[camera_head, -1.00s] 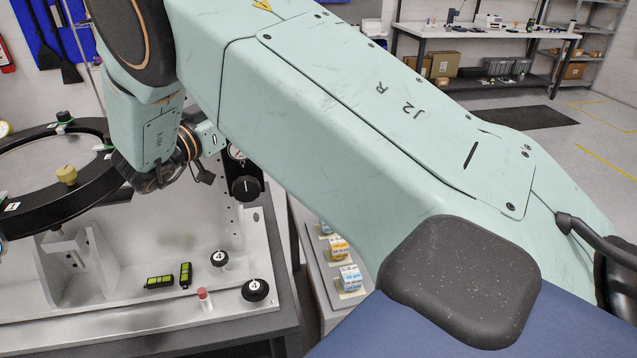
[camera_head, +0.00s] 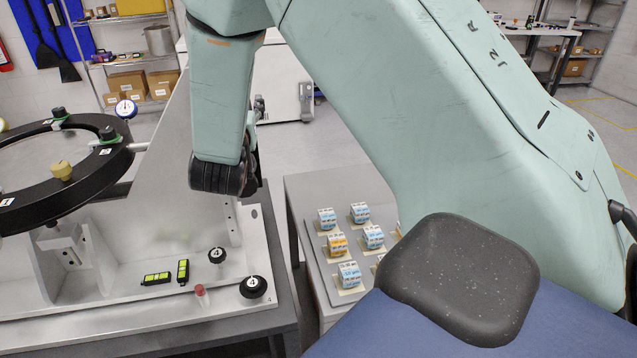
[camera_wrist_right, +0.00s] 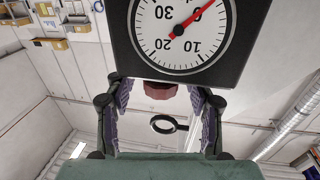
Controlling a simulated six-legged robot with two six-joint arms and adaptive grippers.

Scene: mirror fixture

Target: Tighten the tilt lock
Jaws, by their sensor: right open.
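The mirror fixture shows at the left of the head view, with a black ring (camera_head: 103,165) around a round mirror (camera_head: 45,155) and a pale upright side plate (camera_head: 165,160). My right forearm and wrist hang in front of the plate's right part. My right gripper is hidden there. In the wrist view my right gripper (camera_wrist_right: 160,84) is open. A black-framed dial (camera_wrist_right: 182,32) with a red needle, upside down, covers the top. A dark red part (camera_wrist_right: 160,90) shows below it between the fingers, without visible contact. I cannot identify the tilt lock. My left gripper is out of view.
A small dial (camera_head: 126,109) shows behind the ring.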

